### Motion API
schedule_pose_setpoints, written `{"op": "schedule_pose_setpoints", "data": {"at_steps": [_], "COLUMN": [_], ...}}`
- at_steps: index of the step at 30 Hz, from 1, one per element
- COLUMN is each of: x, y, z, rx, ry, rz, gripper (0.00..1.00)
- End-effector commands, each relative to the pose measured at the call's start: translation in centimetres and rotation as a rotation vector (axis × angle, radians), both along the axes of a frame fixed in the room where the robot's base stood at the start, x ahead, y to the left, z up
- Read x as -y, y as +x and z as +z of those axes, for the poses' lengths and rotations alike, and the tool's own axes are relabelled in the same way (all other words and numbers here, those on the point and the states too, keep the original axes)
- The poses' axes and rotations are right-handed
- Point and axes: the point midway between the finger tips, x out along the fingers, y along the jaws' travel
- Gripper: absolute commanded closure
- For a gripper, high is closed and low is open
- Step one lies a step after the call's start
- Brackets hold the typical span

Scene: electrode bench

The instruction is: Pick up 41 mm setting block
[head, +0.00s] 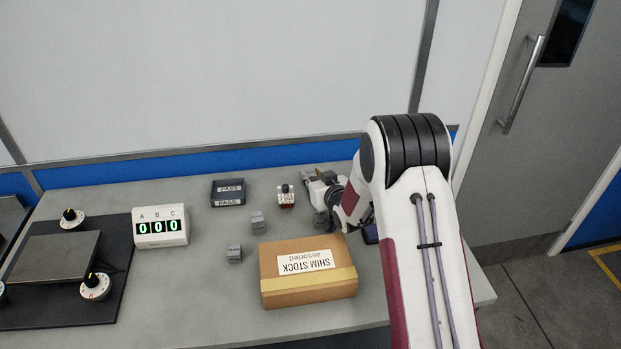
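Small grey setting blocks stand on the bench: one block (258,222) near the middle and another block (234,254) closer to the front. A third grey shape (320,220) sits just below my gripper (318,198); it looks like another block, partly hidden by my wrist. No size marks are readable, so I cannot tell which is the 41 mm one. My gripper is small and partly covered by my own arm. Its fingers are not clear enough to tell open from shut, and I cannot tell whether it touches the third shape.
A cardboard shim stock box (308,287) lies in front of the blocks. A display reading 000 (161,227) and a black plate with dials (115,262) are left. A dark blue object (371,234) is partly hidden.

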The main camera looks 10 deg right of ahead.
Motion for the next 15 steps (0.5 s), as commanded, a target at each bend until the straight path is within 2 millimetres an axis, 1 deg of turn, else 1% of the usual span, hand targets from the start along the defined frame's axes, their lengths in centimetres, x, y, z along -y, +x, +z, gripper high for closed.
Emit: {"op": "schedule_pose_setpoints", "data": {"at_steps": [1, 2, 15], "x": [0.01, 0.01, 0.02], "y": [-0.01, -0.01, 0.05], "z": [0.00, 0.00, 0.36], "rx": [0.000, 0.000, 0.003], "ry": [0.000, 0.000, 0.001], "rz": [0.000, 0.000, 0.000], "gripper": [0.94, 1.00, 1.00]}}
